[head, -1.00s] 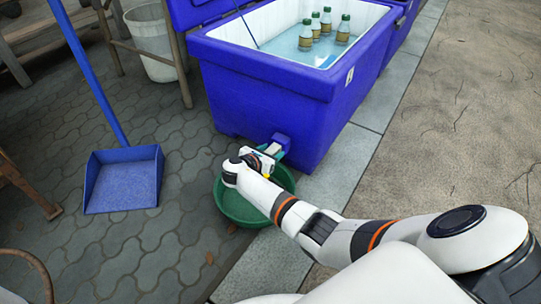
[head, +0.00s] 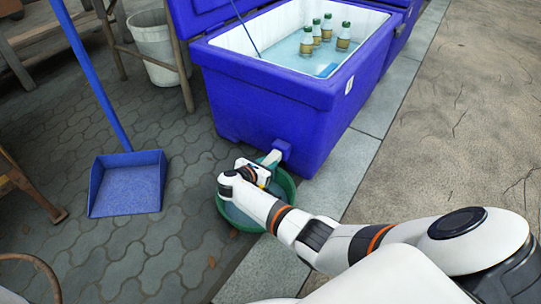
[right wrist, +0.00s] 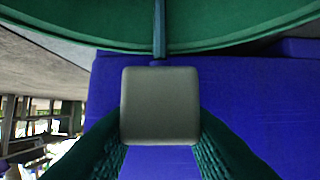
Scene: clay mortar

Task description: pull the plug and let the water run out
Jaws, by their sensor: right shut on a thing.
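The blue cooler (head: 265,100) stands open, with water (head: 290,50) and several green bottles (head: 327,27) inside. A blue drain outlet (head: 283,148) sticks out low on its near end. My right gripper (head: 268,175) is just in front of the outlet, over the green basin (head: 290,190). Its teal fingers are shut on a grey square plug (right wrist: 160,105), which appears clear of the outlet. A pale streak, apparently running water (right wrist: 159,28), reaches toward the basin. The basin's inside looks bluish, like shallow water. My left gripper is not in view.
A blue long-handled dustpan (head: 127,183) stands on the paving at left. A white bucket (head: 152,45) and wooden legs stand behind it. Pale kerb stones run along the cooler's right side, with open ground beyond.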

